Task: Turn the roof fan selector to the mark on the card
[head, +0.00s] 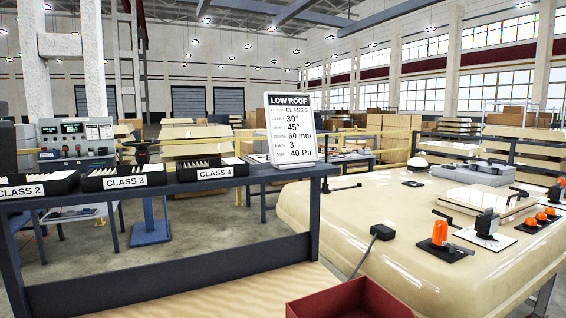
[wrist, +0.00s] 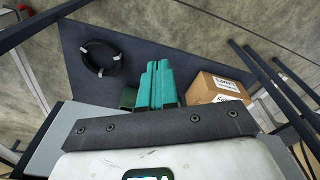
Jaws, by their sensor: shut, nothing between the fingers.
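The LOW ROOF card (head: 290,130) stands upright on the dark shelf in the head view; its fan line reads 3. The cream roof (head: 350,215) lies at the right with several fittings on it. An orange-topped fitting on a black plate (head: 440,234) and a black and white one (head: 486,224) sit there; I cannot tell which is the fan selector, or its setting. In the wrist view my gripper (wrist: 158,84) appears as narrow green fingers held together, above a dark bolted bar. It is shut and empty, with no roof fitting near it. The head view does not show it.
Black trays marked CLASS 2 (head: 36,190), CLASS 3 (head: 124,182) and CLASS 4 (head: 215,172) line the shelf. A red bin (head: 345,300) stands at the front. The wrist view shows a black cable coil (wrist: 100,58) and a cardboard box (wrist: 216,90).

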